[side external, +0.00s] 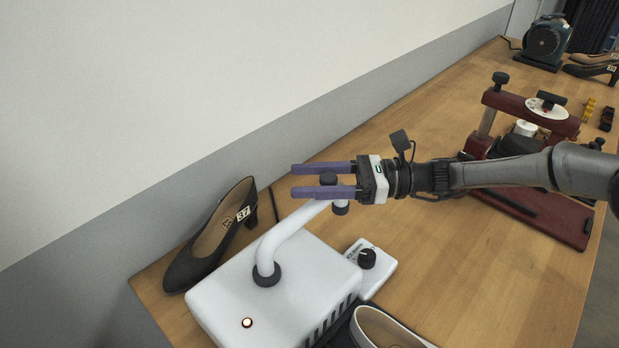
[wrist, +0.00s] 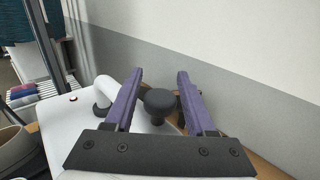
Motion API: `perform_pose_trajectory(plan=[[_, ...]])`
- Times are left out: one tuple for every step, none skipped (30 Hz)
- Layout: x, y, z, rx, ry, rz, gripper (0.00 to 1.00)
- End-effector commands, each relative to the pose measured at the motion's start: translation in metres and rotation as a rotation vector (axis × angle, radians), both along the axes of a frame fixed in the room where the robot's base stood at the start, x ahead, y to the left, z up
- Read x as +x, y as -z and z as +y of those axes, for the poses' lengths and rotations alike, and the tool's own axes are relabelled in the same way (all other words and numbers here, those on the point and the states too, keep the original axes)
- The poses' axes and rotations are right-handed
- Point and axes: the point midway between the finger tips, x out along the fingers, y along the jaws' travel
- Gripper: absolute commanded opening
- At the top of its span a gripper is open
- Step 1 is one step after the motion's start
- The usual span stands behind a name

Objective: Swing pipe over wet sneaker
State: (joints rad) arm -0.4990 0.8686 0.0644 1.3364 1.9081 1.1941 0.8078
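The white curved pipe (side external: 290,233) rises from a black collar on top of a white dryer box (side external: 215,296). A black knob (side external: 327,179) stands at the pipe's free end, and it also shows in the wrist view (wrist: 159,101). My gripper (side external: 294,181) is open, its purple fingers on either side of the knob. In the wrist view (wrist: 160,72) a gap shows between the knob and each finger. A shoe with a pale lining (side external: 385,329), possibly the sneaker, is cut off at the bottom edge beside the box; I cannot tell whether it is wet.
A black heeled shoe (side external: 212,238) tagged 37 stands between the box and the wall. A small white unit with a black dial (side external: 367,258) sits right of the box. A dark red press (side external: 528,120) stands farther back. The wooden table (side external: 450,275) is clear at front right.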

Motion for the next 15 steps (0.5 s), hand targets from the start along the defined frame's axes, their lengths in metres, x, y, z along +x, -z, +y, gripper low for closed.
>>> perform_pose_trajectory(plan=[[-0.0001, 0.0, -0.0001, 0.0, 0.0, 0.0, 0.44], [0.0, -0.0001, -0.0001, 0.0, 0.0, 0.0, 0.39], [-0.0001, -0.0001, -0.0002, 0.0, 0.0, 0.0, 0.31], [-0.0001, -0.0001, -0.0002, 0.0, 0.0, 0.0, 0.26], [-0.0001, -0.0001, -0.0002, 0.0, 0.0, 0.0, 0.21], [-0.0001, -0.0001, -0.0002, 0.0, 0.0, 0.0, 0.13], [-0.0001, -0.0001, -0.0002, 0.0, 0.0, 0.0, 0.08], [-0.0001, -0.0001, -0.0003, 0.0, 0.0, 0.0, 0.03], [-0.0001, -0.0001, -0.0003, 0.0, 0.0, 0.0, 0.0], [-0.0001, -0.0001, -0.0003, 0.0, 0.0, 0.0, 0.0], [-0.0001, -0.0001, -0.0003, 0.0, 0.0, 0.0, 0.0], [-0.0001, -0.0001, -0.0003, 0.0, 0.0, 0.0, 0.0], [-0.0001, -0.0001, -0.0003, 0.0, 0.0, 0.0, 0.0], [-0.0001, -0.0001, -0.0004, 0.0, 0.0, 0.0, 0.0], [-0.0001, -0.0001, -0.0004, 0.0, 0.0, 0.0, 0.0]])
